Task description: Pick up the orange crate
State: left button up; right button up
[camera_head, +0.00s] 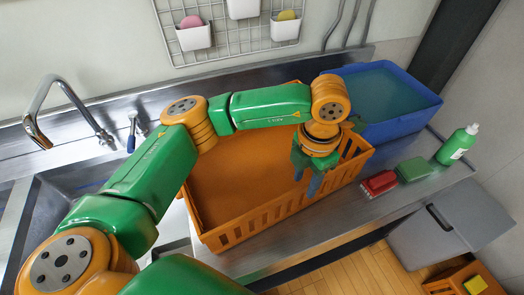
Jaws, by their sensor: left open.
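The orange crate (237,178) stands on the steel counter, with slotted walls and an empty-looking inside. My left arm reaches across above it from the left and hides part of its far side. My left gripper (307,177) is open and points down near the crate's right part, close to its front slotted wall. I cannot tell whether the fingers touch the wall. My right gripper is not in view.
A blue tub (388,129) of greenish liquid stands behind the crate at the right. A red brush (378,184), a green sponge (414,169) and a green bottle (457,146) line the counter to the right. A faucet (62,110) and sink are at left. A grey bin (440,225) stands below.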

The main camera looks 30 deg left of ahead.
aim_at(298, 195)
pick_arm(q)
jog(key=f+p, duration=0.1)
jog(key=f, duration=0.1)
jog(key=f+p, duration=0.1)
jog(key=f, duration=0.1)
jog(key=f+p, duration=0.1)
jog(key=f, duration=0.1)
jog(key=shift+s+a+f, duration=0.15)
jog(key=shift+s+a, duration=0.15)
jog(key=shift+a, duration=0.05)
grip_shut()
dwell(0.9)
